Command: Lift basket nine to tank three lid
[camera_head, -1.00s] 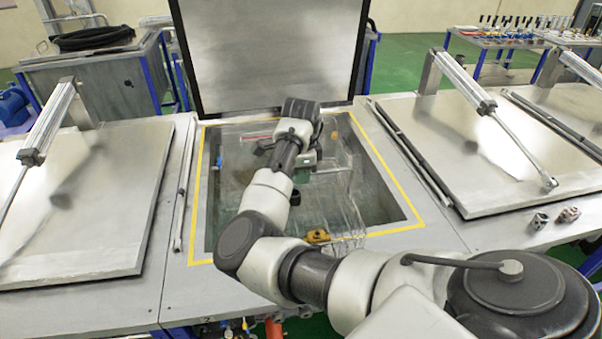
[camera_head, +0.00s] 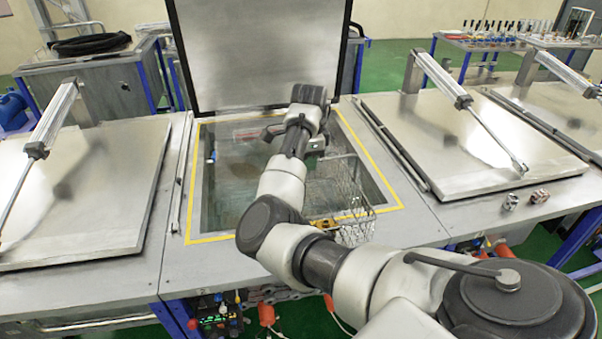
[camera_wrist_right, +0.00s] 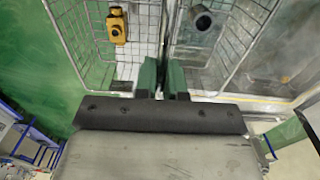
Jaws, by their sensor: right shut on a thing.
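A wire mesh basket (camera_head: 363,214) hangs at the right side of the open tank (camera_head: 222,205), its near lower end over the front rim. My right gripper (camera_head: 312,143) is above the tank, partly hidden by my own wrist. In the right wrist view, the green fingers of the gripper (camera_wrist_right: 163,76) are shut on the wire wall of the basket (camera_wrist_right: 143,45). No number is readable on the lids or basket. My left gripper is not in view.
Closed metal lids lie left (camera_head: 90,185) and right (camera_head: 460,140) of the open tank, each with a pneumatic cylinder. Two small metal blocks (camera_head: 510,202) (camera_head: 540,196) sit on the right front edge. A tool table (camera_head: 470,38) stands at the back right.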

